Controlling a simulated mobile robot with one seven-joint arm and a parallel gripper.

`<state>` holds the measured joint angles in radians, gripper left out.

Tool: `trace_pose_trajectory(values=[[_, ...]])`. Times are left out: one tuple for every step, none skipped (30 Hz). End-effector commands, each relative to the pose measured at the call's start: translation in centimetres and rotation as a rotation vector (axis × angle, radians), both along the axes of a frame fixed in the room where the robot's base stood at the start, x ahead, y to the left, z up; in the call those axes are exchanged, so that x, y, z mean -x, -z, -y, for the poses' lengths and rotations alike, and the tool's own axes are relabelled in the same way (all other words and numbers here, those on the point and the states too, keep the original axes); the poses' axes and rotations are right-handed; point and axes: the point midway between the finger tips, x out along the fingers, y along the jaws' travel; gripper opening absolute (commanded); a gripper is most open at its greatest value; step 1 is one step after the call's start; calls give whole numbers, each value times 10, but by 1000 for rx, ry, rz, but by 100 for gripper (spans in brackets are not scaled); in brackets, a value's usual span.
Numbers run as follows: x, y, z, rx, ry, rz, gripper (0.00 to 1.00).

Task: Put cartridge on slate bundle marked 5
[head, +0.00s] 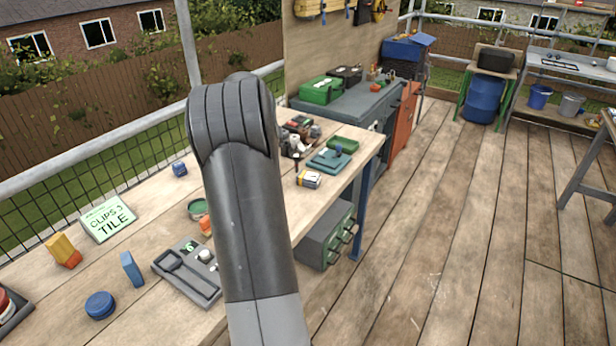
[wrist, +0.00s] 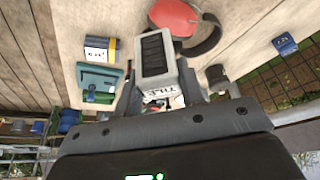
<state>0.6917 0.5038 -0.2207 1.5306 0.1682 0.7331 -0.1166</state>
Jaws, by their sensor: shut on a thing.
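In the wrist view my gripper (wrist: 158,88) is shut on a pale grey block with a black slatted top, which I take to be the cartridge (wrist: 154,56). Lettering that looks like "TILE" shows at its near end. The block is over the wooden bench; I cannot tell its height above it. In the head view my arm hides the gripper and the block. I cannot make out a slate bundle marked 5. A small white box with a yellow part and a label (head: 309,179) lies on the bench right of my arm; it also shows in the wrist view (wrist: 98,48).
Red ear defenders (wrist: 175,17) lie close beyond the block. A grey tray (head: 207,292), a green "CLIPS 3 TILE" sign (head: 108,218) and a blue round tin (head: 100,305) stand left of my arm. Teal cases (head: 330,160) lie right.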

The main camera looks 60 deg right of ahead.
Motion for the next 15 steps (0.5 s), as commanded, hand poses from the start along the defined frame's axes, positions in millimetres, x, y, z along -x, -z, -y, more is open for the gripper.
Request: trace_pose_trajectory(values=[[21,-1,24,0,43,1,13],[33,-2,36,2,64,1,13],[48,-2,52,2,91,0,13],[61,-3,64,2,113,0,13],[73,-4,74,2,134,-1,13],[89,-4,88,2,161,-1,13],[100,-5,98,3,180,0,13],[112,-6,107,4,199,1,13],[127,-6,118,3,221,1,13],[137,-7,125,3,235,0,13],[147,-7,132,3,251,0,13],[159,-8,139,3,267,0,13],[167,-8,144,4,279,0,13],[174,-9,148,4,289,0,13],[182,-10,153,5,301,0,13]])
